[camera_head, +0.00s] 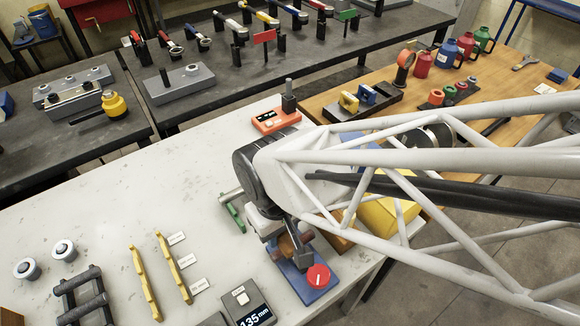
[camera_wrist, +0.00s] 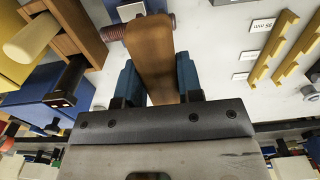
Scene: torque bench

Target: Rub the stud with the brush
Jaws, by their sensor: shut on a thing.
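My gripper (camera_wrist: 158,82) is shut on a brown wooden piece, apparently the brush handle (camera_wrist: 152,45), which runs away from the blue fingers. The brush's bristles are not visible. In the head view my gripper (camera_head: 284,238) hangs over the white bench, low above a blue base (camera_head: 312,291) with a red knob (camera_head: 318,276). A rusty threaded rod, likely the stud (camera_wrist: 113,32), lies across the wrist view just left of the handle. Whether the brush touches it I cannot tell. In the head view the stud is hard to make out behind my gripper.
A wooden rack with a pale peg (camera_wrist: 32,38) stands close to the left in the wrist view.

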